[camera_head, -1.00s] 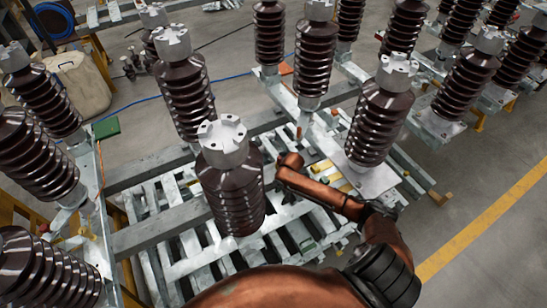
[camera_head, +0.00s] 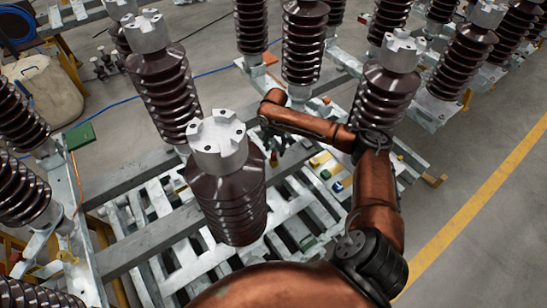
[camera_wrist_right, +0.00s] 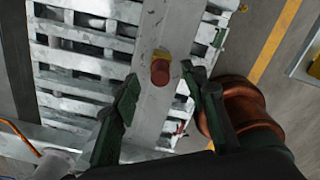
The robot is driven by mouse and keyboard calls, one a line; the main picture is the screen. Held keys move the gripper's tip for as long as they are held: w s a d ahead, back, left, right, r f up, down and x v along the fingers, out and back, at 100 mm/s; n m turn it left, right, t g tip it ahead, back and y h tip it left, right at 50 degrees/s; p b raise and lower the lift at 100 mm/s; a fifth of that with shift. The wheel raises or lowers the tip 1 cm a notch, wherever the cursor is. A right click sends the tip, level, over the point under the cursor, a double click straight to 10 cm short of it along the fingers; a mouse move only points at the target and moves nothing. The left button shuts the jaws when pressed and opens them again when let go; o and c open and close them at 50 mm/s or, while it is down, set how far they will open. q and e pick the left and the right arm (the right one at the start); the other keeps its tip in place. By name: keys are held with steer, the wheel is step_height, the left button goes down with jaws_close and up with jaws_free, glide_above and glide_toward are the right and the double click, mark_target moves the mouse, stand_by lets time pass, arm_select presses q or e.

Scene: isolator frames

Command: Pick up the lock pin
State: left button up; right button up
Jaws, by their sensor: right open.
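A small red, round-topped piece, which I take for the lock pin (camera_wrist_right: 160,72), stands on a grey metal beam in the right wrist view, with a bit of yellow beside it. In the head view a small red piece (camera_head: 273,159) shows just below my right gripper. My right gripper (camera_head: 268,138) is small and partly hidden by its arm there. In the right wrist view its two dark green fingers (camera_wrist_right: 161,76) are spread apart, with the red piece showing between their tips. I cannot tell how far below them it is. My left gripper is not in view.
A large brown ribbed insulator with a grey cap (camera_head: 220,148) stands close in front, left of my right arm. More insulators (camera_head: 388,85) stand around on metal frames. Slatted grey racks (camera_head: 160,240) lie below, with small yellow (camera_head: 320,158) and green pieces. Open floor lies right.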

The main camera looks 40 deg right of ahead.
mark_target(274, 152)
steer(key=f, duration=0.3)
steer(key=shift+a, duration=0.3)
steer(key=shift+d+f, duration=0.1)
steer(key=shift+f, duration=0.3)
steer(key=shift+r, duration=0.1)
steer(key=shift+c, duration=0.3)
jaws_close()
